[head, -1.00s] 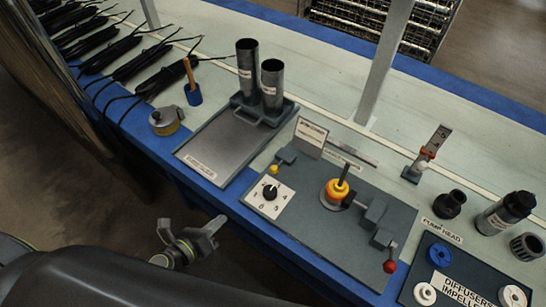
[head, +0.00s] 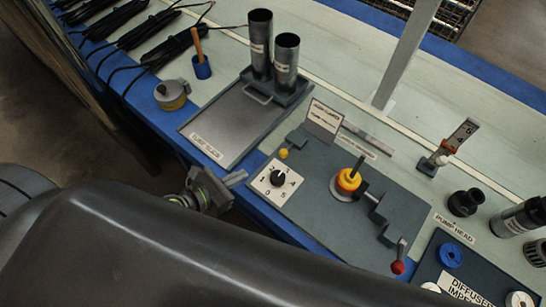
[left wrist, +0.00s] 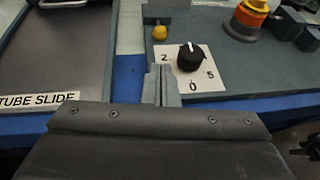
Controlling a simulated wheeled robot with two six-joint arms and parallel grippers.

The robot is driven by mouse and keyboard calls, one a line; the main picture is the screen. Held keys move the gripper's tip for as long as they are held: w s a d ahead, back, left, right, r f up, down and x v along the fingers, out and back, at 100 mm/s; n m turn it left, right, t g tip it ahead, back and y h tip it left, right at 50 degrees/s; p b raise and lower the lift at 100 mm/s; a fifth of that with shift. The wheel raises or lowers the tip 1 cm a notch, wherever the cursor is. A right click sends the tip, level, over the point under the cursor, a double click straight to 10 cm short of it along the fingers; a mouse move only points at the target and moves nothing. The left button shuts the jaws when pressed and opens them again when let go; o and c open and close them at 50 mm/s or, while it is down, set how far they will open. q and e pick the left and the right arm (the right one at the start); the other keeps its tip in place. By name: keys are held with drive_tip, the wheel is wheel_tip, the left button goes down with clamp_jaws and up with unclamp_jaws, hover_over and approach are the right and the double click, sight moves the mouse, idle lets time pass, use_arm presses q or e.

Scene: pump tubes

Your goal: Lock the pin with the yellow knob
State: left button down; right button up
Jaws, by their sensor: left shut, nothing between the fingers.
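The yellow knob (head: 283,153) is a small ball by a grey block at the left edge of the grey fixture plate (head: 310,205), just behind a numbered dial. It also shows in the left wrist view (left wrist: 159,33), above the fingertips. The pin itself cannot be made out. My left gripper (head: 238,178) is shut and empty at the table's front edge, left of the dial. In the left wrist view its fingertips (left wrist: 162,72) sit just left of the dial, apart from the knob.
The black dial (head: 278,177) sits on a white plate beside the knob. An orange and yellow part (head: 348,180) stands on the fixture, with a red-ended lever (head: 398,267) to its right. The tube slide tray (head: 215,135), with two upright tubes, lies to the left.

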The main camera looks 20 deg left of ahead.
sight(280, 155)
use_arm(q)
drive_tip(key=x, duration=1.3)
drive_tip(key=shift+w, duration=0.1)
